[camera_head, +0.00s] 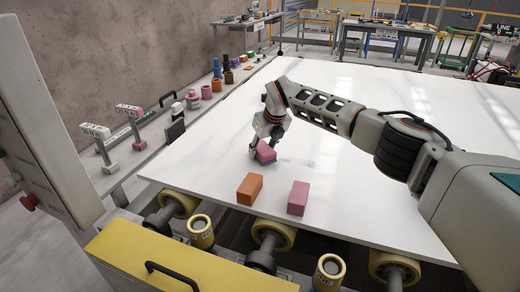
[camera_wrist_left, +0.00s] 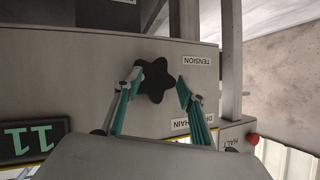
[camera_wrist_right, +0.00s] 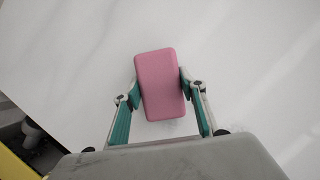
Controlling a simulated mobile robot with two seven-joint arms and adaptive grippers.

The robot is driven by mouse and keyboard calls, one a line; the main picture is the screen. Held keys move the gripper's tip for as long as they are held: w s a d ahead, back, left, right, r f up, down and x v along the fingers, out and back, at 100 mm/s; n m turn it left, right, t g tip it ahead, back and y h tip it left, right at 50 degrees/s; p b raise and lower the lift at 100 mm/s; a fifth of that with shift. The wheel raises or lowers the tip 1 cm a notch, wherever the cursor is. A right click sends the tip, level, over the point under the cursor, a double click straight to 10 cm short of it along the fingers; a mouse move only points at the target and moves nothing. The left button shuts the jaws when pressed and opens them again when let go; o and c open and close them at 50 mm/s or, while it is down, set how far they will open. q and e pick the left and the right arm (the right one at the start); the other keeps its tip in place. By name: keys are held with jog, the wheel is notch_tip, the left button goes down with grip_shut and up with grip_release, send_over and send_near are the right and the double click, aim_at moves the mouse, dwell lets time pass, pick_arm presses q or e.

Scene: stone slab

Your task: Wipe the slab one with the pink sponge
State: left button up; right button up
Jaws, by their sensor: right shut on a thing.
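The white slab (camera_head: 360,90) lies flat across the middle of the head view and fills most of the right wrist view (camera_wrist_right: 240,70). My right gripper (camera_head: 263,150) is shut on the pink sponge (camera_head: 267,153), low at the slab's left part. In the right wrist view the sponge (camera_wrist_right: 160,84) sits between both fingers; whether it touches the slab is hard to tell. Faint grey smudges show on the slab near it. My left gripper (camera_wrist_left: 157,82) is open and empty in the left wrist view, before a grey panel with a black star knob (camera_wrist_left: 156,80).
An orange block (camera_head: 250,189) and a pink block (camera_head: 298,198) stand at the slab's near edge. Yellow rollers (camera_head: 272,235) and a yellow drawer (camera_head: 165,265) lie in front. Bottles and small items (camera_head: 193,99) line a ledge at left. The slab's far part is clear.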

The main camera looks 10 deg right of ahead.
jog(key=shift+s+d+r+p, duration=0.2)
jog(key=shift+s+d+p, duration=0.1)
jog(key=shift+d+p, duration=0.2)
jog(key=shift+s+d+r+p, duration=0.2)
jog(key=shift+s+d+p, duration=0.1)
jog(key=shift+d+p, duration=0.15)
jog(key=shift+d, duration=0.2)
pick_arm(q)
jog(key=shift+t, duration=0.4)
jog(key=r, duration=0.1)
jog(key=w+r, duration=0.1)
jog(key=r, duration=0.3)
jog(key=shift+w+d, duration=0.1)
jog(key=shift+w, duration=0.15)
pick_arm(e)
jog(key=shift+s+d+f, duration=0.1)
jog(key=shift+s+f, duration=0.1)
jog(key=shift+f, duration=0.05)
